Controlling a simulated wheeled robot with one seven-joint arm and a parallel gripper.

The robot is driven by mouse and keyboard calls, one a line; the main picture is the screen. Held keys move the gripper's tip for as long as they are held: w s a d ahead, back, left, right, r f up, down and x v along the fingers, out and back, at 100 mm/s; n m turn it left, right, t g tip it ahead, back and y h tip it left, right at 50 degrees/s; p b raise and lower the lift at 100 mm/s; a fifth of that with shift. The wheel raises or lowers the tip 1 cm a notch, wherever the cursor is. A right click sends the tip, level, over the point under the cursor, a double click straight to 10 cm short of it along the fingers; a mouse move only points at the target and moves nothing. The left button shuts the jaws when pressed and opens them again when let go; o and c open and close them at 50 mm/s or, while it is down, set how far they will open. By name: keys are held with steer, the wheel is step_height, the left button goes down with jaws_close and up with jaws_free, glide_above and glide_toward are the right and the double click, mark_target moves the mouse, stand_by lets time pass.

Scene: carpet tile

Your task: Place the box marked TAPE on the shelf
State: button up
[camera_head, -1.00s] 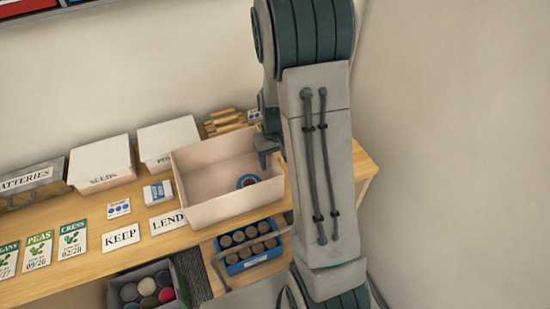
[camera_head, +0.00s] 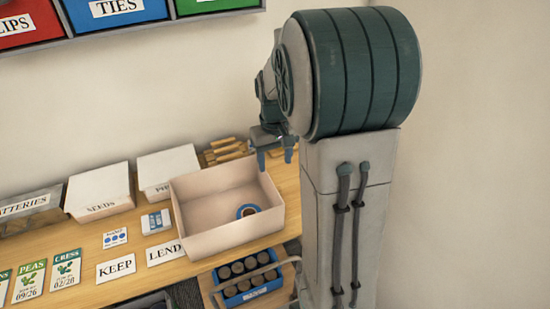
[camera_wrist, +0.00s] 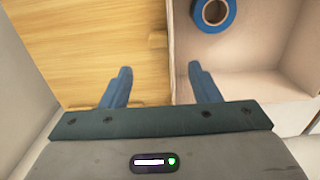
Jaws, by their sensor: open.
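No label reading TAPE is legible in either view. The box's wall (camera_wrist: 170,55) and the blue roll (camera_wrist: 214,12) also show in the wrist view. My gripper (camera_head: 275,160) is open and empty near the box's back right corner, apparently above it. In the wrist view my gripper's fingers (camera_wrist: 159,70) appear on either side of the wall line. The shelf (camera_head: 70,38) on the wall holds red, blue and green bins.
Closed white boxes marked SEEDS (camera_head: 100,190) and a partly hidden label (camera_head: 165,170) stand left of the open box. KEEP (camera_head: 116,268) and LEND (camera_head: 164,252) cards lie in front. A blue crate of round items (camera_head: 245,280) sits lower. A wall is close on the right.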

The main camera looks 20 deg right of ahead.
steer(key=s+a+r+t, duration=0.2)
steer(key=s+a+r, duration=0.1)
steer(key=s, duration=0.5)
steer(key=s+a+r+t, duration=0.1)
steer(key=s+a+r, duration=0.3)
steer(key=s, duration=0.5)
steer(key=shift+a+r+t, duration=0.15)
steer(key=shift+a+t, duration=0.25)
steer(key=shift+a, duration=0.2)
steer(key=shift+w, duration=0.1)
steer(key=c, duration=0.4)
steer(key=shift+c, duration=0.2)
